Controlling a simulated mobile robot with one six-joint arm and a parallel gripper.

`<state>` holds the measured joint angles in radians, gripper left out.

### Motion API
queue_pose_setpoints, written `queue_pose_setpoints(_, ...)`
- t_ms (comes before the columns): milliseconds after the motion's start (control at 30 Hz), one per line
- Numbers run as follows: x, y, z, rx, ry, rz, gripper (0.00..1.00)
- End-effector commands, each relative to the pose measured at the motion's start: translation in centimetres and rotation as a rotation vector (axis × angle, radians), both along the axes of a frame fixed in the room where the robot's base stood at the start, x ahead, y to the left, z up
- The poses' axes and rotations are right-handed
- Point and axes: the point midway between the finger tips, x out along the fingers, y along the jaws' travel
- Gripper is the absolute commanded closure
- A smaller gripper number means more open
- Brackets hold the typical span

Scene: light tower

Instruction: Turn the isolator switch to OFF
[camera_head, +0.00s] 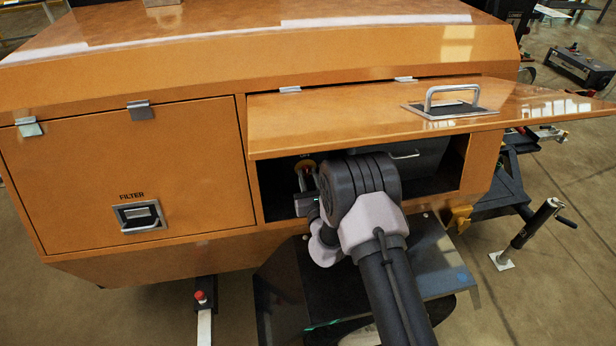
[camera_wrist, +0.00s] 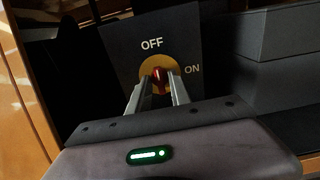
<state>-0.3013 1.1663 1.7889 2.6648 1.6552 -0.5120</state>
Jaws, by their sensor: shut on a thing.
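The isolator switch (camera_wrist: 159,75) has a red knob on a round yellow plate, on a dark panel inside the open compartment. OFF is printed above it and ON to its right. In the wrist view my gripper (camera_wrist: 158,82) has its two fingers on either side of the red knob, shut on it. The knob looks near upright, towards OFF, but the fingers hide part of it and its exact angle is hard to tell.
The orange hatch (camera_head: 360,117) is raised above the opening, with a metal handle (camera_head: 452,98). A shut FILTER door (camera_head: 75,185) is at the left. Grey boxes (camera_wrist: 285,45) stand to the right of the switch panel. The compartment's left wall is close.

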Motion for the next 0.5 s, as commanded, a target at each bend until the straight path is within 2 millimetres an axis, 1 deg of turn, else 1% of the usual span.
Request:
queue_pose_setpoints(33,0.22,0.01,0.48,0.001,-0.01,-0.002,1.0)
queue_pose_setpoints(433,0.23,0.02,0.54,-0.002,-0.012,-0.002,1.0)
queue_pose_setpoints(467,0.22,0.02,0.52,-0.002,-0.012,-0.002,0.7)
queue_pose_setpoints(500,0.2,0.02,0.48,-0.002,-0.011,-0.002,0.69)
